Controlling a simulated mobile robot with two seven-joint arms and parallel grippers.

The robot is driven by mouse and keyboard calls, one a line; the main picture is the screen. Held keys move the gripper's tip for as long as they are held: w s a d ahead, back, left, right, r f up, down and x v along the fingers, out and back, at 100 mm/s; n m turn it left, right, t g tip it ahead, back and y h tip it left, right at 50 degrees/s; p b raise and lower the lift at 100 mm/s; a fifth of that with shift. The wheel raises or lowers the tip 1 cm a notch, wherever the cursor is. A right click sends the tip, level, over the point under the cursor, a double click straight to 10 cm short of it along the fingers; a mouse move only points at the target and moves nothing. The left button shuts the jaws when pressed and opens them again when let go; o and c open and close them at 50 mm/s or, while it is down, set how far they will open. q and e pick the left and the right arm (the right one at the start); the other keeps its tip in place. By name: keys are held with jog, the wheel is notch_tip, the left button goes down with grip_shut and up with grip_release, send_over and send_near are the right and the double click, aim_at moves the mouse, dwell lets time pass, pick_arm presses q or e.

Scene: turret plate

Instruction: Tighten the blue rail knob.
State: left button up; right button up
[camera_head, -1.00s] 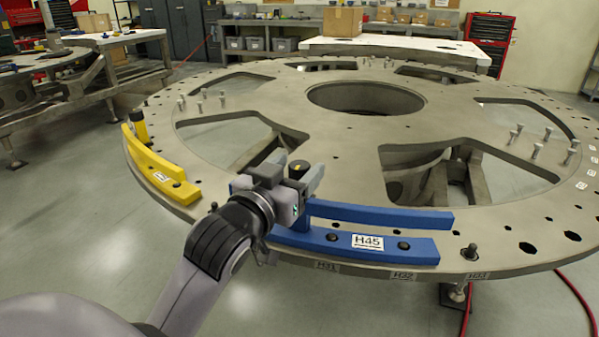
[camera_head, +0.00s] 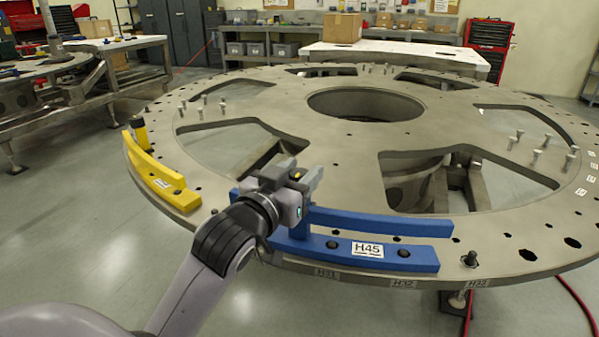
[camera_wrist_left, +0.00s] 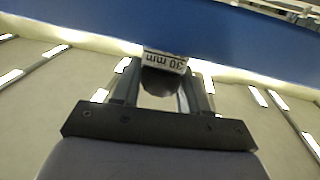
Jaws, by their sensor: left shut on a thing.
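The blue rail (camera_head: 380,225) is curved, carries an H45 label and lies along the near edge of the grey turret plate (camera_head: 330,130). My left gripper (camera_head: 300,179) is over the rail's left part. It is shut on the rail knob, a dark knob (camera_wrist_left: 160,82) seen between the two fingers in the left wrist view. In the head view the fingers hide most of the knob. A "30 mm" label (camera_wrist_left: 165,62) shows on the blue rail just beyond the knob in the wrist view. My right gripper is in neither view.
Several metal pins (camera_head: 537,150) stand on the plate. A dark bolt (camera_head: 470,255) stands right of the blue rail. The plate has large openings.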

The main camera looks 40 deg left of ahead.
pick_arm(q)
jog(key=shift+m+h+p, duration=0.9)
jog(key=shift+m+h, duration=0.3)
jog(key=shift+h, duration=0.6)
jog(key=shift+m+h, duration=0.7)
jog(key=shift+h, duration=0.4)
jog(key=shift+a+m+g+h, duration=0.1)
jog(key=shift+m+g+h, duration=0.85)
jog(key=shift+h, duration=0.75)
jog(key=shift+m, duration=0.35)
jog(key=shift+m+g+h+p, duration=0.4)
jog(key=shift+m+h, duration=0.1)
jog(key=shift+h, duration=0.4)
jog(key=shift+r+m+g+h+p, duration=0.2)
jog(key=shift+m+g+h+p, duration=0.15)
jog(key=shift+m+h+p, duration=0.25)
jog(key=shift+w+r+m+g+h+p, duration=0.1)
jog(key=shift+m+g+h+p, duration=0.35)
jog(key=shift+h+p, duration=0.35)
jog(key=shift+f+m+g+h+p, duration=0.25)
jog(key=shift+m+g+h+p, duration=1.1)
jog(key=shift+p, duration=0.8)
